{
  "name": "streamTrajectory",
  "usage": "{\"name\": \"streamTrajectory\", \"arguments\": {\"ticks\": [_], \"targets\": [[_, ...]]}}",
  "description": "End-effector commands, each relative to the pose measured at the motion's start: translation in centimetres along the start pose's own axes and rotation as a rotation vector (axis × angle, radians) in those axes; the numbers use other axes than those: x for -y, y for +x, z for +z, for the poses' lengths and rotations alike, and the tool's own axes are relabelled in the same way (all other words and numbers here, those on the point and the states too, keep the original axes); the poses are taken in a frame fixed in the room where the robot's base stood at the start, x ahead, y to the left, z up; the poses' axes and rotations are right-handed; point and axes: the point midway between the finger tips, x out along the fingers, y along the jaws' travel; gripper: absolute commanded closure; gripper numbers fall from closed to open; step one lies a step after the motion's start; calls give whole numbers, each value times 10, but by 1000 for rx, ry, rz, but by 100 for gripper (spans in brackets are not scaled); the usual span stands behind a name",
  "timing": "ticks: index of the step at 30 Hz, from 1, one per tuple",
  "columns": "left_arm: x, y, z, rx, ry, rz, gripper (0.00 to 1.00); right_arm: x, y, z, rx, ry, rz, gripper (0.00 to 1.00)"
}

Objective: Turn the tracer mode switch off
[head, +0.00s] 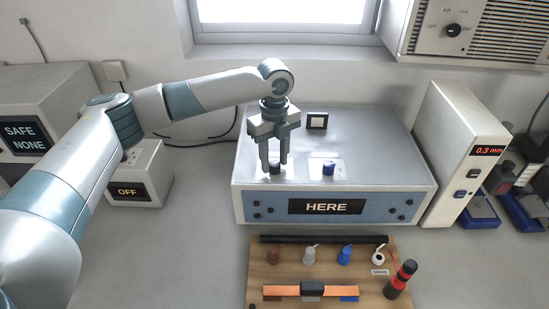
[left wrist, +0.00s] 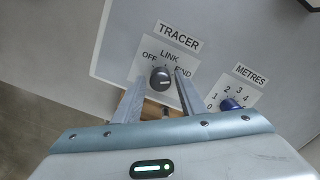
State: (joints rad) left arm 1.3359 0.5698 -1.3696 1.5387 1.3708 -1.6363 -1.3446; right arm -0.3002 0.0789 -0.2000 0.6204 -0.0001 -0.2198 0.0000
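The tracer mode switch is a dark round knob (left wrist: 160,79) on the top plate of a grey box (head: 380,140), under a TRACER label (left wrist: 179,37). OFF, LINK and FIND are printed around it; a finger partly covers FIND. A pale mark shows on the knob, but its exact setting is hard to read. My left gripper (head: 273,165) points down at the knob (head: 275,168), with its fingers apart, one on either side. I cannot tell whether they touch it. My right gripper is not in view.
A blue METRES knob (left wrist: 231,104) sits to the right on the same box, whose front display (head: 327,206) reads HERE. A wooden board (head: 262,272) with cable samples lies in front. A white unit (head: 455,150) reading 0.3 mm stands right, a box reading OFF (head: 132,191) left.

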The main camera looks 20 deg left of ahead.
Motion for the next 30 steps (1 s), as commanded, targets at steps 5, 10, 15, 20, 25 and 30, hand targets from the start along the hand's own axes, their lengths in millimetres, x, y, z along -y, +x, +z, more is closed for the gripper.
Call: {"name": "streamTrajectory", "arguments": {"ticks": [5,10,15,20,25,30], "targets": [[0,0,0,0,0,0,96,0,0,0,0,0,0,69],[0,-1,0,0,-5,0,96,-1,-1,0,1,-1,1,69],[0,-2,0,0,-32,0,96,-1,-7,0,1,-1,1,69],[0,-4,0,-2,-92,1,96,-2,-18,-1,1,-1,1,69],[0,-6,0,-3,-199,1,96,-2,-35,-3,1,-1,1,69],[0,-7,-1,-3,-340,1,96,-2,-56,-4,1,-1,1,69]]}}
